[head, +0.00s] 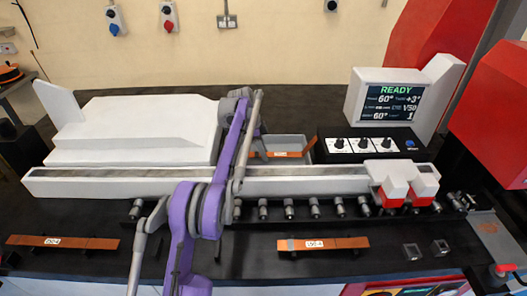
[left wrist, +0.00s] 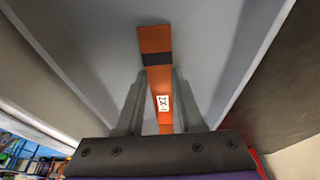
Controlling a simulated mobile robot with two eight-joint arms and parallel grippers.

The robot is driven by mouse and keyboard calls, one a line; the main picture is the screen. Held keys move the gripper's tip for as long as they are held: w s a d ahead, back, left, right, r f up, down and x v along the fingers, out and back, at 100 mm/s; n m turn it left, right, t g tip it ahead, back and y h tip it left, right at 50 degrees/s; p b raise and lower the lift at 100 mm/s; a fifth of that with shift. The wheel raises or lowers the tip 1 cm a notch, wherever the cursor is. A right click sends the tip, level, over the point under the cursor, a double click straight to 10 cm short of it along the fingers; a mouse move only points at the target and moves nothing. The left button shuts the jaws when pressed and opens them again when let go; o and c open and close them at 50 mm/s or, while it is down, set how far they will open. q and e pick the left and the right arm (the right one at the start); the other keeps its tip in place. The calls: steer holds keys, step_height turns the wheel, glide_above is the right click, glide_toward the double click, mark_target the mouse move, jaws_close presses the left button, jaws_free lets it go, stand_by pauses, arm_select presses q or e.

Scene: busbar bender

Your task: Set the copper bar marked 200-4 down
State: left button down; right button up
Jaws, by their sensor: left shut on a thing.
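A copper bar (left wrist: 158,78) with a black band and a small white label runs between the two fingers of my left gripper (left wrist: 157,90) in the left wrist view. The gripper is shut on it; the label is too blurred to read surely. In the head view my purple left arm reaches over the long white rail, and copper with a white label (head: 281,154) shows at the grey tray (head: 290,141) behind the rail. My arm hides most of the gripper there. I cannot tell whether the bar touches the tray. My right gripper is not in view.
Two labelled copper bars rest on the dark bench front, one at left (head: 85,243) and one at centre (head: 345,243). The white rail (head: 300,182) crosses the bench. A control box (head: 368,145) stands right of the tray; the screen (head: 393,102) reads READY.

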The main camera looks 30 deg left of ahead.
arm_select(q)
steer(key=shift+s+f, duration=0.1)
steer(key=shift+f, duration=0.25)
steer(key=c, duration=0.5)
jaws_free()
